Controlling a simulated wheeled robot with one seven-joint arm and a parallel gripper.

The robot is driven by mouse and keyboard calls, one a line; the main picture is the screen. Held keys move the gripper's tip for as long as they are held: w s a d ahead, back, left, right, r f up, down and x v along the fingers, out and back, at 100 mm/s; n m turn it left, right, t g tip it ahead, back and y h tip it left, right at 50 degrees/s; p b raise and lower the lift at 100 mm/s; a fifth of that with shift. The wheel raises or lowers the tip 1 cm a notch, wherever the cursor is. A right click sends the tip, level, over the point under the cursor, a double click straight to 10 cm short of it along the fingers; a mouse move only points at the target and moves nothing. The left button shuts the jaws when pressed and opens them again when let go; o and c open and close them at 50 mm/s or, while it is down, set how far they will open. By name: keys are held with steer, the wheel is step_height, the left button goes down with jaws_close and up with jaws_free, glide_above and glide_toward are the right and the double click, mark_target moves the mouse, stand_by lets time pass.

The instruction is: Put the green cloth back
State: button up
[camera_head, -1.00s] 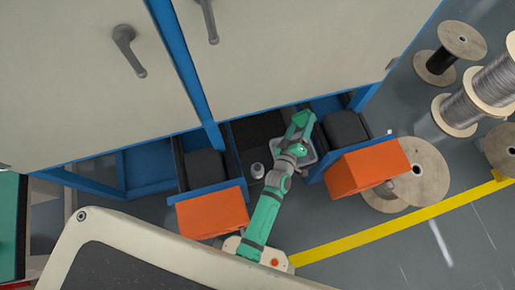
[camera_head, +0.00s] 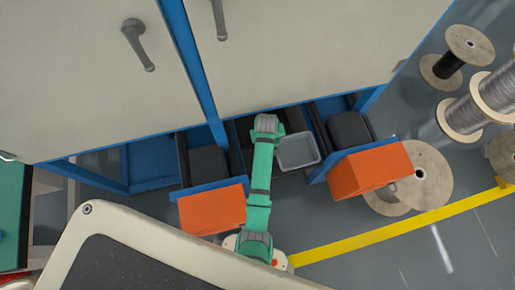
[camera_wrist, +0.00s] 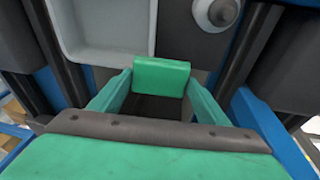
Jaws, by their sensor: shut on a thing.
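In the wrist view, a small green folded block, which I take to be the green cloth (camera_wrist: 161,76), sits between the two green fingers of my gripper (camera_wrist: 160,90). The gripper is shut on it, and the cloth is held up above the dark surface below. A grey tray (camera_wrist: 105,48) lies just beyond, at upper left. In the head view the same tray (camera_head: 298,163) shows right of my arm, and it looks empty. My gripper and the cloth are hidden by my arm in the head view.
A grey round-topped container (camera_wrist: 218,12) stands at the upper right of the wrist view. Orange-fronted drawers (camera_head: 211,210) and (camera_head: 370,170) stick out on both sides of the work area. A blue-framed cabinet (camera_head: 310,50) is behind. Cable spools (camera_head: 425,178) stand at right.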

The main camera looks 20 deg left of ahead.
steer(key=shift+g+y, duration=0.4)
steer(key=shift+g, duration=0.3)
steer(key=s+a+f, duration=0.3)
steer(key=f, duration=0.1)
steer(key=shift+s+a+f, duration=0.35)
steer(key=shift+a, duration=0.05)
step_height(320, 180, down, 4)
steer(key=shift+f, duration=0.35)
steer(key=shift+d, duration=0.15)
steer(key=o, duration=1.1)
steer(key=shift+o, duration=0.2)
